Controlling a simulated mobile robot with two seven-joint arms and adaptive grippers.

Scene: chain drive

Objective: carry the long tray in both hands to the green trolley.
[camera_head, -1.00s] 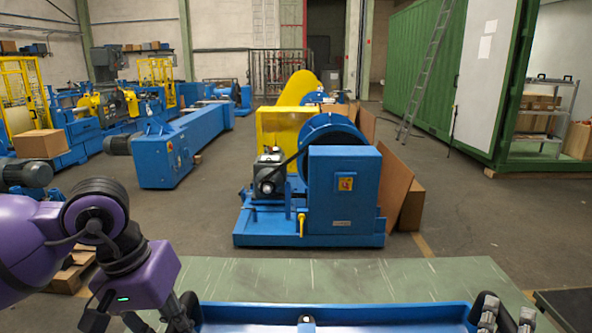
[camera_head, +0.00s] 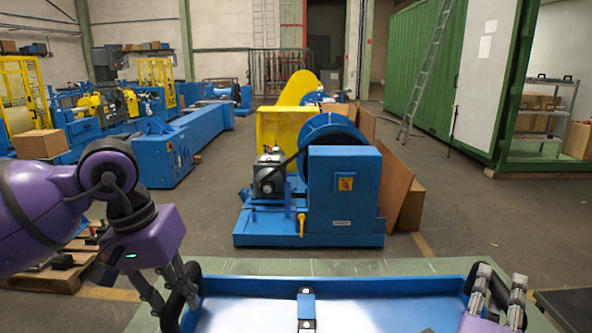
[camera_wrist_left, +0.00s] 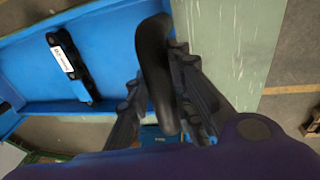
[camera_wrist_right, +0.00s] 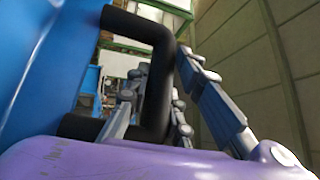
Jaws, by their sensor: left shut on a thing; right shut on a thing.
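The long blue tray (camera_head: 385,285) lies across the bottom of the head view, its near part cut off by the frame. A dark piece with a blue band (camera_head: 306,308) is inside it; the left wrist view shows it with a white label (camera_wrist_left: 62,58). My left gripper (camera_head: 180,290) is shut on the black handle at the tray's left end, and that handle (camera_wrist_left: 155,75) shows between its fingers. My right gripper (camera_head: 490,300) is shut on the handle at the right end; this handle (camera_wrist_right: 158,85) shows in the right wrist view.
A pale green worktop (camera_head: 400,267) is beneath and behind the tray. Beyond it a blue machine (camera_head: 345,200) stands on the floor. A dark surface (camera_head: 565,308) is at the lower right. Open floor (camera_head: 470,225) lies to the right.

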